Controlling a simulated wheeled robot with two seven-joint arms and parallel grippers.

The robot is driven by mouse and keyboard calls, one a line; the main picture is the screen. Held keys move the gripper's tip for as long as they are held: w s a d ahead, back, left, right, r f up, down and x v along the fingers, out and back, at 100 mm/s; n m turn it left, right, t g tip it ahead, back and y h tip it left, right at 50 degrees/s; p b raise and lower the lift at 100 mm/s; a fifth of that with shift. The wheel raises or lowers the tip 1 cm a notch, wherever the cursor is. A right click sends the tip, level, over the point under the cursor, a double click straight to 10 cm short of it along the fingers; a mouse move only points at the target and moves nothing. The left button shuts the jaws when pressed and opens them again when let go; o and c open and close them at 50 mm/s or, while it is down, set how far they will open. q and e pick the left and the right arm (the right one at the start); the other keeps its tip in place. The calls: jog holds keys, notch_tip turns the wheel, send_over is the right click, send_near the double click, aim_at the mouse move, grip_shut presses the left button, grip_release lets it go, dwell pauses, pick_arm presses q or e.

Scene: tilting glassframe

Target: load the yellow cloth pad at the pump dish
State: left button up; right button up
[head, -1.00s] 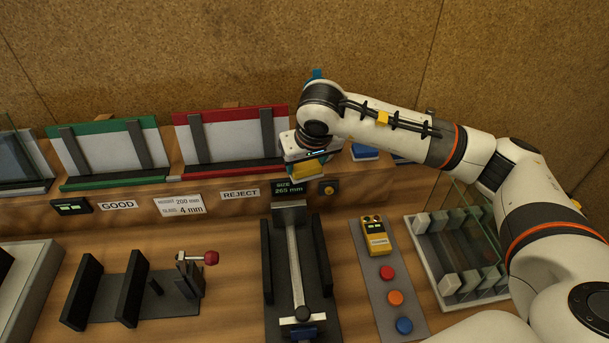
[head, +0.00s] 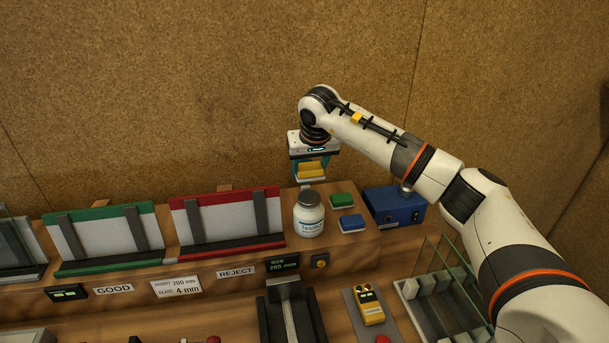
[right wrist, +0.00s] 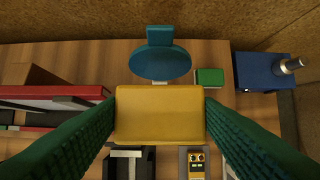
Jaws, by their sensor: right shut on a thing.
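My right gripper (head: 311,170) is shut on the yellow cloth pad (head: 311,169) and holds it above the white bottle (head: 309,216) on the raised shelf. In the right wrist view the pad (right wrist: 160,115) sits level between the two green fingers. The teal round pump dish (right wrist: 160,64) shows just beyond the pad's far edge, with a teal block behind it. My left gripper is not in view.
A green pad (head: 342,200) and a blue pad (head: 352,223) lie right of the bottle. A blue box (head: 398,207) stands further right. The red-edged reject rack (head: 228,222) is to the left, beside the green-edged rack (head: 108,240). The cork wall is behind.

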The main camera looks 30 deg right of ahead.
jog(key=b, duration=0.4)
send_over(308, 195)
jog(key=s, duration=0.1)
jog(key=shift+s+f, duration=0.1)
jog(key=shift+f, duration=2.75)
jog(key=shift+a+f, duration=0.1)
jog(key=shift+f+b, duration=0.5)
jog(key=shift+f, duration=0.35)
jog(key=shift+r, duration=0.1)
jog(key=shift+r+p, duration=2.3)
jog(key=shift+r, duration=1.2)
jog(key=shift+s+f, duration=0.1)
